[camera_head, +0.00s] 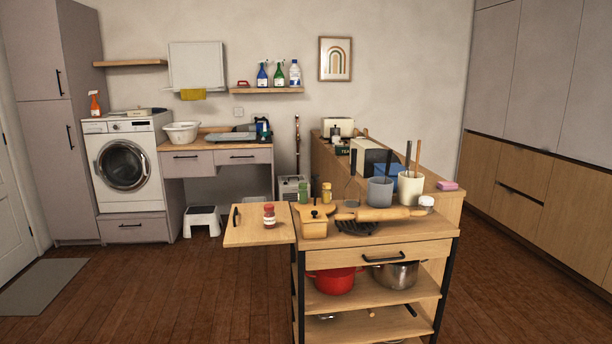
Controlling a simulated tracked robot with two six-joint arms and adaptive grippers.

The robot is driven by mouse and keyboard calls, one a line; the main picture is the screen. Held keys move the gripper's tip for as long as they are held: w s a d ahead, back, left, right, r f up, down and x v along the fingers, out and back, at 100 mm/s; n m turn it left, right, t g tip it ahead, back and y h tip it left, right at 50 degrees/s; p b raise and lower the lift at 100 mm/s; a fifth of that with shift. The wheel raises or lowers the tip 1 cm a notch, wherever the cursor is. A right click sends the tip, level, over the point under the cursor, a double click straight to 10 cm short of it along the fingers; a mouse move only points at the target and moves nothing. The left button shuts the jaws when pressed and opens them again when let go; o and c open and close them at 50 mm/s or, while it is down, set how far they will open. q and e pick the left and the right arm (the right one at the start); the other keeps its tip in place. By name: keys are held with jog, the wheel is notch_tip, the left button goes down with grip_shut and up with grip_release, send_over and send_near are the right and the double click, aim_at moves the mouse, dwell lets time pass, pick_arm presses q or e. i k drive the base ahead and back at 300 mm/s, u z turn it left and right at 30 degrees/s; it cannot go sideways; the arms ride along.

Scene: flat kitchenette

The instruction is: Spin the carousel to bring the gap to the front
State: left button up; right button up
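What looks like the carousel, a round wooden disc (329,208), lies on the top of the wooden kitchen cart (420,228), toward its left side. A green-topped jar (303,191) and a yellow-topped jar (326,193) stand at its back. A yellowish box with a dark knob (314,224) hides its front left part. I cannot make out a gap on it. A red jar with a pale label (269,215) stands apart on the cart's side leaf (247,233). Neither of my grippers is in view.
A rolling pin (380,214), a dark slotted utensil (357,227), utensil crocks (411,188) and a white-lidded jar (426,203) crowd the cart top. A red pot (334,281) and a steel pot (396,275) sit below. The floor left of the cart is clear.

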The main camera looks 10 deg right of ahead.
aim_at(315, 203)
jog(key=u, duration=0.1)
jog(key=i, duration=1)
jog(key=z, duration=0.3)
